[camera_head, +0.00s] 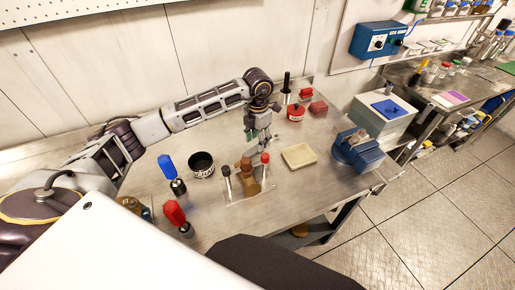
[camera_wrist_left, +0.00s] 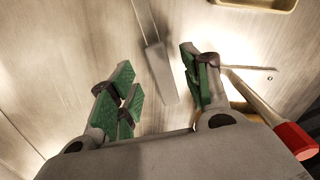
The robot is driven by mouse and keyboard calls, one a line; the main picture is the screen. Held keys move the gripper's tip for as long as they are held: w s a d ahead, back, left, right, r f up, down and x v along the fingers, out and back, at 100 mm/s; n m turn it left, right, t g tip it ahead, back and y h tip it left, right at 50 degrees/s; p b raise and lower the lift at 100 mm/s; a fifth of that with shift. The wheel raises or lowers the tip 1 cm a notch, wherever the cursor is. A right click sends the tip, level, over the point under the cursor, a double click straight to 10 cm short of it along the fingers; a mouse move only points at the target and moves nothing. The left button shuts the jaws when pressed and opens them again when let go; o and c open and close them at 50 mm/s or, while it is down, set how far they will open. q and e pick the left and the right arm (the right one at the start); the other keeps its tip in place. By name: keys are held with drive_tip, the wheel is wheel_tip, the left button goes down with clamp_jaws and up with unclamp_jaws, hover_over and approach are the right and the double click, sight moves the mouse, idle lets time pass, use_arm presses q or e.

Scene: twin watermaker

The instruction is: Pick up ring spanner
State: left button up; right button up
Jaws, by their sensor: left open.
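My left gripper (camera_head: 252,138) hangs over the middle of the metal bench, pointing down. In the left wrist view its green-padded fingers (camera_wrist_left: 157,88) are apart and hold nothing. A flat grey metal tool (camera_wrist_left: 158,68) with a narrower shank lies below, in line with the gap between the fingers. It may be the ring spanner, but no ring end can be made out. In the head view the gripper and arm hide that spot. My right gripper is not in view.
A red-ended handle (camera_wrist_left: 294,140) shows beside the right finger.

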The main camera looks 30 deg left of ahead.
use_arm(q)
drive_tip(key=shift+f, duration=1.6)
clamp_jaws()
